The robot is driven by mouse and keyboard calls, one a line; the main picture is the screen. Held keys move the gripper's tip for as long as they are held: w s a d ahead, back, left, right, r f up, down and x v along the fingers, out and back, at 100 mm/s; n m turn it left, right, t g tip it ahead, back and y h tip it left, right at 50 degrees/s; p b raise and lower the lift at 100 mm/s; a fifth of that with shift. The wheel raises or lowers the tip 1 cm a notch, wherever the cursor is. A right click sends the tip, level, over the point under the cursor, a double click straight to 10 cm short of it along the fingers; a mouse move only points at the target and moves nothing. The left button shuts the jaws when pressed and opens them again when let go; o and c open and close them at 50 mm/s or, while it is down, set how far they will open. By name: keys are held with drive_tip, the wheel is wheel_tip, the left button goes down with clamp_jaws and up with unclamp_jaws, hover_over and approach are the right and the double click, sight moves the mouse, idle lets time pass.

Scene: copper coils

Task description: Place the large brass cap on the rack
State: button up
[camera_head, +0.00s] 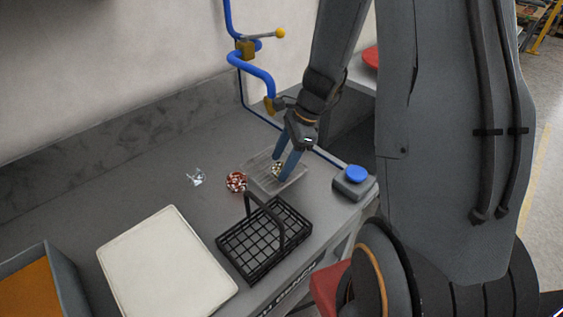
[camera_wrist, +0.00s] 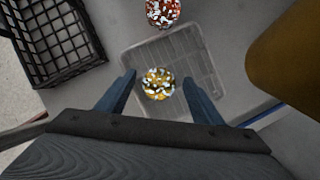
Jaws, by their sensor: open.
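The brass cap (camera_wrist: 158,83) is a round, gold-coloured, shiny piece with bright white reflections. It rests on a clear, ribbed tray (camera_wrist: 200,45), which looks like the rack. In the head view the cap (camera_head: 277,171) is partly hidden by my fingers, and the tray (camera_head: 259,179) lies flat on the bench. My gripper (camera_wrist: 159,78) is open, pointing down, with one blue finger on each side of the cap. In the head view my gripper (camera_head: 283,165) is over the tray. I cannot tell whether the fingers touch the cap.
A copper-red round piece (camera_head: 236,182) sits left of the tray, and a clear silvery piece (camera_head: 196,178) farther left. A black wire basket (camera_head: 262,240) with a raised handle stands in front. A blue button box (camera_head: 354,182) is right. Blue pipe with brass fittings (camera_head: 245,49) runs behind. A white board (camera_head: 168,266) lies left.

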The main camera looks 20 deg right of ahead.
drive_tip(key=w+b+v, duration=0.1)
drive_tip(key=b+v, duration=0.1)
drive_tip(key=v, duration=0.8)
drive_tip(key=s+a+n+h, duration=0.2)
drive_tip(key=s+n, duration=0.3)
drive_tip(key=n, duration=0.5)
drive_tip(key=s+a+f+n+h, duration=0.1)
drive_tip(key=s+a+n, duration=0.3)
drive_tip(key=n, duration=0.6)
drive_tip(key=s+h, duration=0.1)
drive_tip(key=s, duration=0.1)
drive_tip(key=shift+s+f+t, duration=0.3)
drive_tip(key=shift+s+f, duration=0.05)
